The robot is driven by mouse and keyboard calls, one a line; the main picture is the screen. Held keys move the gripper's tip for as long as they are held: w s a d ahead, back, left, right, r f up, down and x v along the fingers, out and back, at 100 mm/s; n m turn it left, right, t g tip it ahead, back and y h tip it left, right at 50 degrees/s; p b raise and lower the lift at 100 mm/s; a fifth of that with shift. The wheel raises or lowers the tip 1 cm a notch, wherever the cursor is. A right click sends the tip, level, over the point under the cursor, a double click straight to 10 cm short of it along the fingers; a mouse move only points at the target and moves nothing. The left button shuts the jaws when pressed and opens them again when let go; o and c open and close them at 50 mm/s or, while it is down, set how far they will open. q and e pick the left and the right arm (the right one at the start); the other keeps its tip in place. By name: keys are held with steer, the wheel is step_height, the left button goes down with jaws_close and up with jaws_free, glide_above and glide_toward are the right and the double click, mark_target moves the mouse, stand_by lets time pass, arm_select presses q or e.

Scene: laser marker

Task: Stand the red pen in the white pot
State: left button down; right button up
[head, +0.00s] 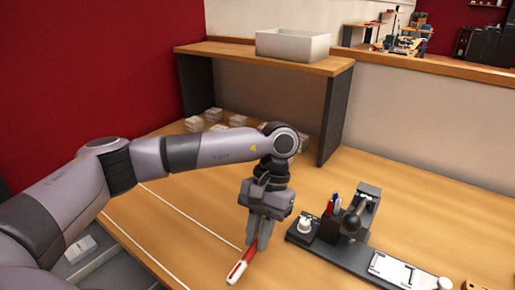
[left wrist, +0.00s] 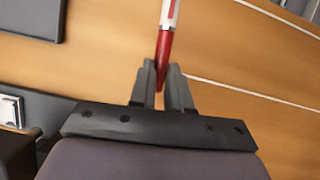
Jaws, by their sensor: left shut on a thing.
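The red pen (head: 238,269), with a white section, is in my left gripper (head: 259,238) in the head view. It slants down and left from the fingers, over the bare table left of the black device. In the left wrist view the pen (left wrist: 166,35) extends up from between the fingertips of the left gripper (left wrist: 161,82), which is shut on its red part. A small white round thing (head: 304,226), which looks like the white pot, stands on the device's base, right of the gripper. Its opening is too small to make out. My right gripper is not in view.
A wooden shelf (head: 225,57) carries a white bin (head: 292,46). Several small pale blocks (head: 194,124) sit under it. The table's front middle is clear.

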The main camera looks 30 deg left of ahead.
arm_select(q)
steer(key=shift+w+a+r+n, duration=0.15)
steer(key=shift+w+a+n, duration=0.1)
steer(key=shift+w+n, duration=0.2)
steer(key=w+a+r+n+t+h+b, duration=0.1)
steer(key=w+a+r+n+h+b, duration=0.15)
steer(key=w+a+n, duration=0.4)
step_height(320, 180, up, 12)
steer(key=f+n+t+y+b, duration=0.15)
steer(key=n+t+b, duration=0.45)
steer(key=n, duration=2.2)
glide_above(197, 192)
steer(key=s+p, duration=0.2)
steer(key=r+t, duration=0.1)
steer(key=t, duration=0.1)
steer(key=shift+y, duration=0.3)
steer(key=f+b, duration=0.1)
steer(key=f, duration=1.1)
steer(key=f+b, duration=0.1)
steer(key=f, duration=0.6)
steer(key=shift+w+b, duration=0.25)
steer(key=shift+b, duration=0.05)
steer(key=shift+f, duration=0.1)
